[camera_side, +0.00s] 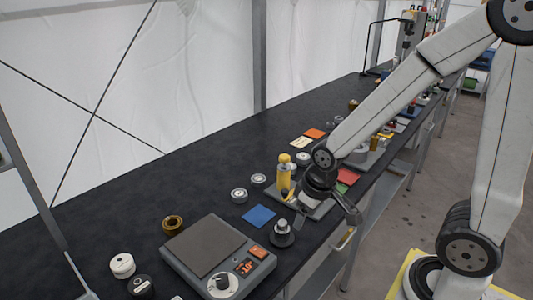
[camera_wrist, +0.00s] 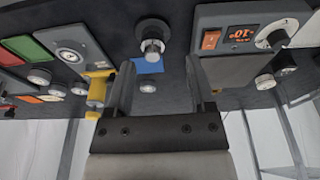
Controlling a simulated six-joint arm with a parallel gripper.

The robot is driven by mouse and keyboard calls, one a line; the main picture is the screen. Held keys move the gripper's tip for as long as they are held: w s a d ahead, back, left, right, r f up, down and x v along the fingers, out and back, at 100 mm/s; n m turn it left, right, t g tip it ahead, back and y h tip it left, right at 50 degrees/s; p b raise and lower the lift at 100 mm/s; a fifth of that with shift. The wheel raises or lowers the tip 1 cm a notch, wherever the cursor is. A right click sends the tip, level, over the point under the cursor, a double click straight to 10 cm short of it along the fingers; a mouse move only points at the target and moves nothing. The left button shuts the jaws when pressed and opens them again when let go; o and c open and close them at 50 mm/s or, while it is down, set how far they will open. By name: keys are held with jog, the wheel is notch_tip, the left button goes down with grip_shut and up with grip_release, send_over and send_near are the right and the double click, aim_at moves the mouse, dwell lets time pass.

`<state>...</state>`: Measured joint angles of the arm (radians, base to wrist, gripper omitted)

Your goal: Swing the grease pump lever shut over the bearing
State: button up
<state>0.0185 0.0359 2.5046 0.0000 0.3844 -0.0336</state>
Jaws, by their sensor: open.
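The yellow grease pump (camera_side: 284,174) stands upright at the far-left end of a grey base plate, partly behind my gripper. In the wrist view the yellow pump (camera_wrist: 97,88) is left of my left finger, beside the grey plate (camera_wrist: 92,50) that carries a round silver part (camera_wrist: 70,57), possibly the bearing. I cannot make out the lever clearly or tell its angle. My gripper (camera_side: 326,214) is above the bench, in front of the pump. In the wrist view my gripper (camera_wrist: 160,62) is open, with nothing between the fingers.
A black-based silver post (camera_side: 281,232) stands near the bench's front edge, with a blue card (camera_side: 259,215) behind it. A scale (camera_side: 217,255) is at the lower left. The bench's back strip is clear.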

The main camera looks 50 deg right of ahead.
jog(key=w+d+n+g, duration=0.1)
jog(key=w+d, duration=0.4)
jog(key=w, duration=0.3)
jog(key=n+g, duration=0.1)
send_near(285, 190)
jog(key=shift+s+a+f, duration=0.2)
jog(key=shift+a+f, duration=0.3)
jog(key=shift+a, duration=0.05)
jog(key=shift+w+d, duration=0.35)
jog(key=shift+d, duration=0.2)
jog(key=shift+f, duration=0.1)
jog(key=shift+f, duration=3.85)
grip_shut()
